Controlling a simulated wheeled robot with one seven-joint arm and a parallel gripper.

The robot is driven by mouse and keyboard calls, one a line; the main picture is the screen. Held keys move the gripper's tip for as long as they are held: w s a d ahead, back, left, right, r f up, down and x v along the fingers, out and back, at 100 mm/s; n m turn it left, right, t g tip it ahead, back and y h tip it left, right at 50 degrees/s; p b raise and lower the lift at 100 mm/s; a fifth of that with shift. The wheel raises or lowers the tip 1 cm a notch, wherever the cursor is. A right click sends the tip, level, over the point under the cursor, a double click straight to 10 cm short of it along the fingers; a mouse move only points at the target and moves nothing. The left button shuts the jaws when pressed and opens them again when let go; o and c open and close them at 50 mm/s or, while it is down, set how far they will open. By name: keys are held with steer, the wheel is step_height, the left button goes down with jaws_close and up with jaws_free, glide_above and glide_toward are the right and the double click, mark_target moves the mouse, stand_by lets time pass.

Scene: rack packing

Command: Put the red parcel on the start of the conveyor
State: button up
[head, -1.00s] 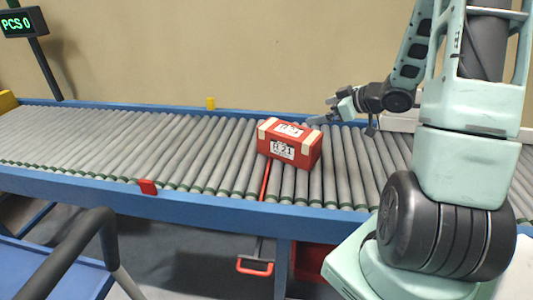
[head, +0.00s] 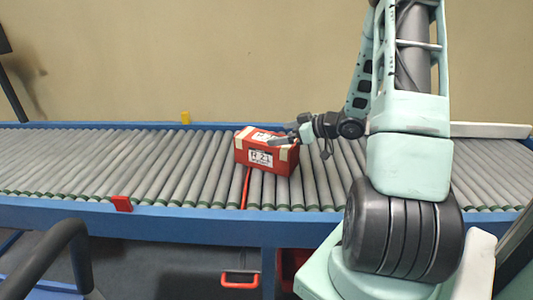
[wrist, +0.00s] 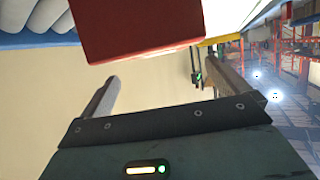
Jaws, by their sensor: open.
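The red parcel (head: 243,152), with cream corner bands and white labels, sits on the conveyor's grey rollers (head: 150,165). A red strip crosses the rollers at the parcel's front left. My gripper (head: 284,139) is at the parcel's upper right end, overlapping it in the head view; contact there cannot be told. In the wrist view my gripper (wrist: 163,66) is open with nothing between its fingers. The parcel (wrist: 140,28) shows there at the top, beyond the fingertips.
Blue rails edge the conveyor; a red tab (head: 121,204) is on the front rail and a yellow block (head: 186,118) on the back rail. A red handle (head: 240,281) hangs below. The rollers left of the parcel are clear. A dark railing (head: 60,250) is at front left.

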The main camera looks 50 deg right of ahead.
mark_target(264, 137)
steer(key=shift+f+b+x, duration=0.2)
steer(key=shift+b+x, duration=0.15)
steer(key=shift+x, duration=2.85)
steer(key=shift+d+r, duration=0.1)
steer(key=shift+d, duration=0.1)
steer(key=c, duration=1.9)
